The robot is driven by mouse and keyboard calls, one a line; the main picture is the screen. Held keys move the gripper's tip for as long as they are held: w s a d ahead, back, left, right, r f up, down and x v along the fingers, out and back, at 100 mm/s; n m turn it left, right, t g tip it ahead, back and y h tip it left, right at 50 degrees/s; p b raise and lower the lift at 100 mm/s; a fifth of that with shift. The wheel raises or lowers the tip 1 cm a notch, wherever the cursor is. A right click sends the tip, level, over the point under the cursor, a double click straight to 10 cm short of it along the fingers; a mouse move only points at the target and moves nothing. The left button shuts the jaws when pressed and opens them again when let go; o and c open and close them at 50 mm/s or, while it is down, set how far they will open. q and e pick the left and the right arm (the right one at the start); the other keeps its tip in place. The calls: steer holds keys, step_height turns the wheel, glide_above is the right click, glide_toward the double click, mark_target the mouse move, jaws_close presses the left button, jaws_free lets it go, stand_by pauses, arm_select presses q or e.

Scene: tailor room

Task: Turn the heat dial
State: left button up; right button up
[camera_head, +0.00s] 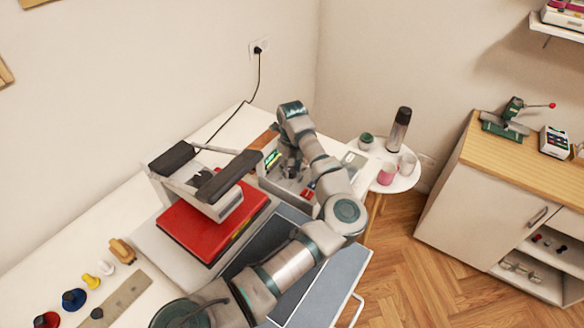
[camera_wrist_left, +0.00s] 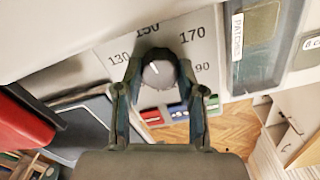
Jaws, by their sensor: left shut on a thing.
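The heat dial (camera_wrist_left: 158,74) is a round dark grey knob with a short white mark. It sits on a pale scale plate (camera_wrist_left: 205,50) printed with 130, 150, 170 and a partly cut number ending in 90. The mark points up and slightly left, near 150. My left gripper (camera_wrist_left: 157,80) is shut on the dial, one finger on each side. In the head view my left gripper (camera_head: 289,165) is at the control box (camera_head: 257,172) beside the press, and it hides the dial there. My right gripper is in neither view.
The heat press with a red plate (camera_head: 190,237) and dark-padded handles (camera_head: 171,158) stands left of my arm on the white table (camera_head: 75,240). A round side table (camera_head: 405,182) with cups and a flask (camera_head: 399,130) is behind right. A wooden-topped cabinet (camera_head: 490,211) stands further right.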

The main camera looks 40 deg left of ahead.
arm_select(q)
steer(key=shift+r+m, duration=0.15)
steer(key=shift+m, duration=0.45)
steer(key=shift+w+a, duration=0.1)
steer(key=shift+m, duration=0.3)
steer(key=o, duration=1.1)
steer(key=shift+o, duration=0.2)
